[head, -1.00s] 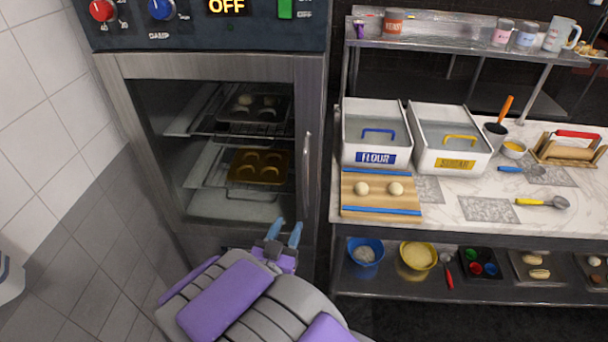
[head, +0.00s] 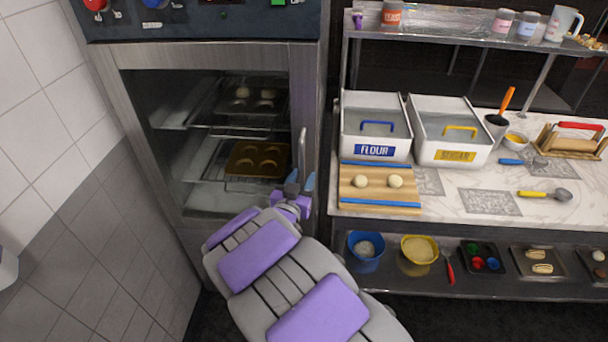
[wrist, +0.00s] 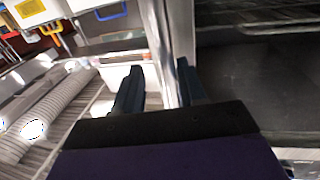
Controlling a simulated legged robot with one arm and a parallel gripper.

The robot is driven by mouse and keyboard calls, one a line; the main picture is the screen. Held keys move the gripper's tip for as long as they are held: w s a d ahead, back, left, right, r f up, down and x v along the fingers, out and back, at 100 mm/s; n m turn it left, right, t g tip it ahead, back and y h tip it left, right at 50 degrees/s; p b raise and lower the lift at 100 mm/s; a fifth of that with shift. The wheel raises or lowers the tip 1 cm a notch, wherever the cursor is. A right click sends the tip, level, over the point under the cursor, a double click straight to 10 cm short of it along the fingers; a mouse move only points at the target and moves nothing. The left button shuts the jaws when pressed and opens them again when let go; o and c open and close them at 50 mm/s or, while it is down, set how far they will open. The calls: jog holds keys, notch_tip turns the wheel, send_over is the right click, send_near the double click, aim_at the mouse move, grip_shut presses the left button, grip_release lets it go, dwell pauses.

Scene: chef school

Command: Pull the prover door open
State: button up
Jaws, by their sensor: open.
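The prover door (head: 240,215) is a glass panel in a steel frame and looks closed. Its upright metal handle (head: 302,152) is on the right side of the door. My gripper (head: 301,183) is open at the handle's lower end, one finger showing on each side of it. In the wrist view my gripper (wrist: 160,85) has its two dark fingers apart, with upright metal strips (wrist: 158,45) seen between them. I cannot tell whether a finger touches the handle.
Baking trays (head: 258,160) sit on racks behind the glass. A control panel (head: 200,18) is above the door. A tiled wall (head: 50,130) is close on the left. A worktop (head: 450,205) with flour (head: 374,150) and sugar (head: 455,157) bins stands close on the right.

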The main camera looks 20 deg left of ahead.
jog(key=shift+w+a+f, duration=0.1)
jog(key=shift+w+a, duration=0.15)
jog(key=shift+w, duration=0.25)
jog(key=shift+w+a+f, duration=0.1)
jog(key=shift+w+a, duration=0.1)
jog(key=shift+w, duration=0.3)
jog(key=shift+w+r, duration=0.1)
jog(key=shift+w, duration=0.3)
jog(key=shift+d, duration=0.15)
jog(key=shift+c, duration=0.6)
jog(key=shift+a, duration=0.2)
grip_shut()
